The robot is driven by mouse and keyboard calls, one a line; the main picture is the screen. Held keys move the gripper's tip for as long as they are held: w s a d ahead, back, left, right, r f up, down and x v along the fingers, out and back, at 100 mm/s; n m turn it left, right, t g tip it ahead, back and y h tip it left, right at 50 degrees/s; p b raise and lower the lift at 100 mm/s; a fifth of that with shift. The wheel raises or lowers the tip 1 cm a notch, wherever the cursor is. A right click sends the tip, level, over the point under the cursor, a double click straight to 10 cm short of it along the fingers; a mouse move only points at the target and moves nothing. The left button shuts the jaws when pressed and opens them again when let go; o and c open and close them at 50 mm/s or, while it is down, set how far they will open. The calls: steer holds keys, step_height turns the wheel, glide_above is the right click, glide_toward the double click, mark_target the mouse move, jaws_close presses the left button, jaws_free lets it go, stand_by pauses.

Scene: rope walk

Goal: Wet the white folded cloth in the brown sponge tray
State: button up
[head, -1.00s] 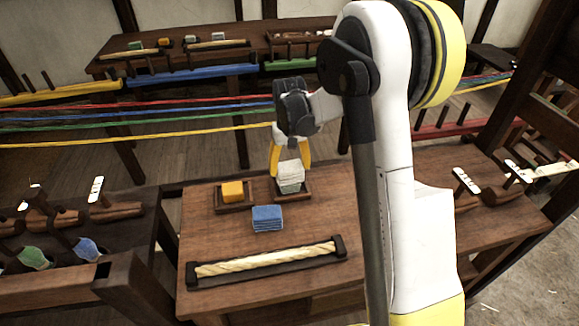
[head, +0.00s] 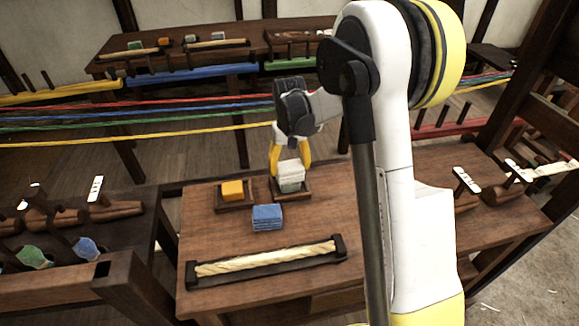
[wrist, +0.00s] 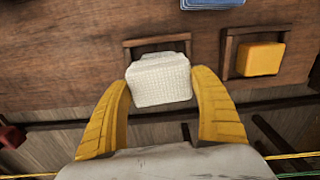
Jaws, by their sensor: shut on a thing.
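The white folded cloth (head: 291,174) is between the yellow fingers of my gripper (head: 290,163), which is shut on it. Its lower part looks greyer than its top in the head view. It also shows pale and textured between the fingertips in the wrist view (wrist: 160,80). Below it is a small brown tray (head: 304,194) near the table's back edge; its rim shows behind the cloth in the wrist view (wrist: 157,41). The cloth hides the tray's inside, and I cannot tell whether it touches the bottom.
An orange block (head: 232,190) sits in a second brown tray (head: 235,208) to the left. A blue folded cloth (head: 267,217) lies in front. A rope piece in a dark holder (head: 265,260) lies near the front edge. Coloured ropes (head: 140,117) run behind the table.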

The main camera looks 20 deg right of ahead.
steer(key=shift+r+p, duration=2.4)
steer(key=shift+r, duration=1.15)
steer(key=shift+f, duration=0.1)
